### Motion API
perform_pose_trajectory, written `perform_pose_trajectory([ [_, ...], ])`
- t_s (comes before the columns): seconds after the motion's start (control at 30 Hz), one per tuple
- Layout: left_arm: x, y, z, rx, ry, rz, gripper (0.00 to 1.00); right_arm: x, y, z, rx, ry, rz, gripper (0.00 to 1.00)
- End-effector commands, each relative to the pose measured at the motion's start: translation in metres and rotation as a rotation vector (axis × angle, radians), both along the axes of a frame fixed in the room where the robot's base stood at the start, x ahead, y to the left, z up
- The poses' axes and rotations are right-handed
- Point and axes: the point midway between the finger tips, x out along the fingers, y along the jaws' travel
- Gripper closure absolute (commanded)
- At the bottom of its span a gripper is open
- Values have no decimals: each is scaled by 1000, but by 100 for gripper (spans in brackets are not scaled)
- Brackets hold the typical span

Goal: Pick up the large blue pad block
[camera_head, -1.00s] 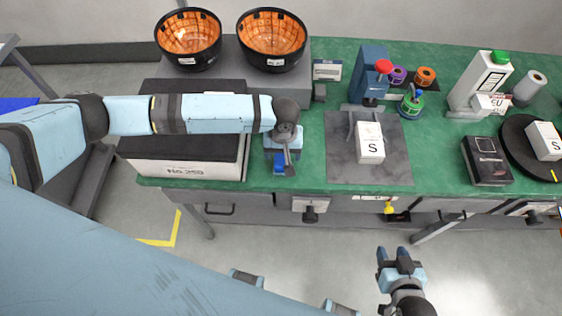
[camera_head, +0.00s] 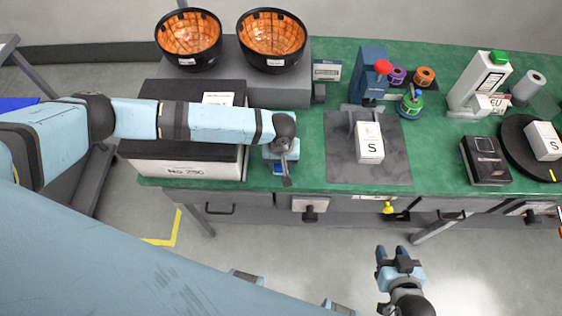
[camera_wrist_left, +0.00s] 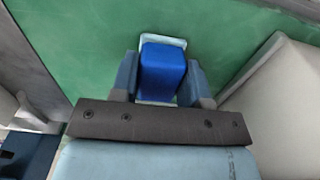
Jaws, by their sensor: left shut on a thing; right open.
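The large blue pad block (camera_wrist_left: 162,72) is between the two fingers of my left gripper (camera_wrist_left: 160,85) in the left wrist view. The fingers touch it on both sides, and a pale light-blue edge shows around its far end. In the head view my left gripper (camera_head: 280,165) is over the green bench top near its front edge, and only a small bit of blue block (camera_head: 278,169) shows beneath it. Whether the block is clear of the bench is hard to tell. My right gripper (camera_head: 398,254) is open and empty, low in front of the bench.
A white box with a dark top (camera_head: 190,168) stands just left of my left gripper. A grey mat (camera_head: 340,172) with a white block marked S (camera_head: 369,143) lies to the right. Two orange-lined bowls (camera_head: 272,38) stand behind on a grey riser (camera_head: 290,95). A dark box (camera_head: 486,161) is further right.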

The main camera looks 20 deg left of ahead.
Motion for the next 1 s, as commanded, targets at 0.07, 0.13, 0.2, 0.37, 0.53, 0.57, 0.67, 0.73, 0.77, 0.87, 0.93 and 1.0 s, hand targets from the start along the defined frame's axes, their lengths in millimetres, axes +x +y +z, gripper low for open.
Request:
perform_pose_trajectory([
  [0.07,0,0,0,0,0,0,85,0,0,0,0,0,0,57],
  [0.13,0,0,1,0,0,0,85,0,0,0,-1,0,1,57],
  [0.2,0,0,3,-1,0,0,85,0,-1,0,-1,0,1,57],
  [0.37,1,0,16,-2,-1,0,85,0,0,0,-1,0,1,57],
  [0.53,0,0,52,-4,-2,-1,85,0,0,-1,-2,0,1,57],
  [0.57,0,0,61,-4,-2,0,85,0,0,-1,-2,0,1,57],
  [0.67,0,0,92,-2,-3,0,85,0,0,-1,-1,-1,1,57],
  [0.73,1,0,113,-3,-3,0,85,0,0,-2,-1,-1,2,57],
  [0.77,0,0,122,-3,-3,-1,85,0,0,-2,-1,-1,2,57],
  [0.87,1,0,148,-2,-4,-1,85,0,0,-2,-1,-1,2,57],
  [0.93,1,0,163,-3,-2,-1,85,0,0,-3,-1,-1,2,57],
  [1.0,0,0,176,-1,-2,-1,85,0,0,-3,-1,-1,2,57],
])
